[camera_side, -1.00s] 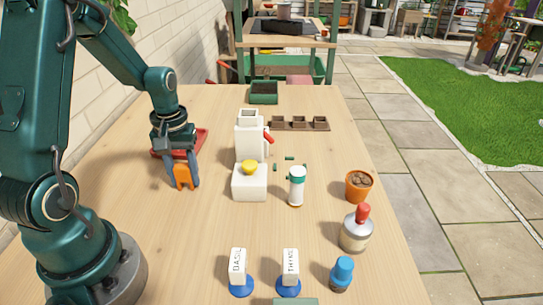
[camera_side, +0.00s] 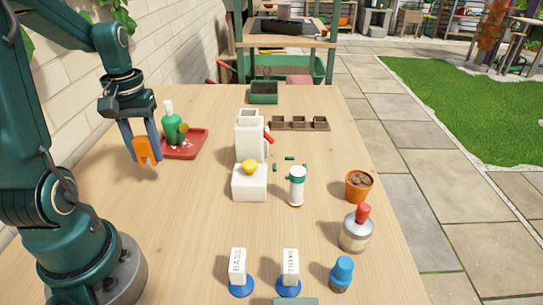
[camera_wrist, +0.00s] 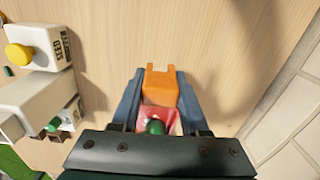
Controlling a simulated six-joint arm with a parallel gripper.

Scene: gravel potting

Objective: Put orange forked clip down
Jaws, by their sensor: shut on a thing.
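The orange forked clip (camera_side: 146,151) is between the fingers of my gripper (camera_side: 143,150), which is shut on it. In the side view the clip hangs above the left part of the wooden table, in front of the red tray, apart from the tabletop. In the wrist view the clip (camera_wrist: 160,87) sits between the two blue fingers of my gripper (camera_wrist: 158,90), its fork pointing to the top of the picture.
A red tray (camera_side: 193,149) holding a green bottle (camera_side: 171,124) stands just behind. A white dispenser with a yellow button (camera_side: 249,168) is to the right. The front left-middle table (camera_side: 185,225) is clear. A brick wall (camera_side: 50,120) runs along the left.

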